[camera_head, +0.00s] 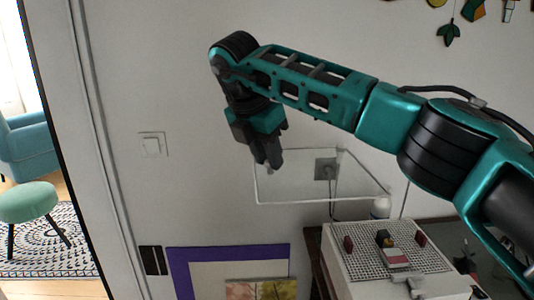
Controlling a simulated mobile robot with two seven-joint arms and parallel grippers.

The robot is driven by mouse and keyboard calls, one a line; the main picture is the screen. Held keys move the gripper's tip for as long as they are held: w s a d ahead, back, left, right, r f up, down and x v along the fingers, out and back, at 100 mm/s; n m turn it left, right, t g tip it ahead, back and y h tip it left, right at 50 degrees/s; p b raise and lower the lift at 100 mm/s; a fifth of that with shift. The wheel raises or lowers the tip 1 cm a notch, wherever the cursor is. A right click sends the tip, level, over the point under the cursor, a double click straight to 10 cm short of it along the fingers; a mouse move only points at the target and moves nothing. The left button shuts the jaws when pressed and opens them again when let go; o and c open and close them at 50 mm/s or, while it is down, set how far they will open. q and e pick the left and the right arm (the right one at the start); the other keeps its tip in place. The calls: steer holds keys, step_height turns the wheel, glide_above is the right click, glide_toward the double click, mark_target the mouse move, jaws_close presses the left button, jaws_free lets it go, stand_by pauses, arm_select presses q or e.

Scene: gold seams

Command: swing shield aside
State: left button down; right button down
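The shield (310,198) looks like a clear panel with a thin pale edge, in front of the wall at the middle of the head view. A grey wall plate with a cable shows through it. My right gripper (273,165) hangs from the teal arm, fingers pointing down, over the shield's upper left part in the picture. The fingers look close together, but I cannot tell whether they are shut or hold the edge. Contact with the shield is also unclear. My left gripper is not in view.
A white box with a perforated top (358,262) stands below right, with small red blocks (348,244) and other pieces on it. A purple-framed picture (230,252) is low on the wall. A light switch (152,145) is at left. A green stool (27,202) stands far left.

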steer(key=c, duration=0.9)
jaws_free()
steer(key=v, duration=1.3)
steer(key=shift+w+d+p, duration=0.1)
steer(key=shift+p, duration=0.3)
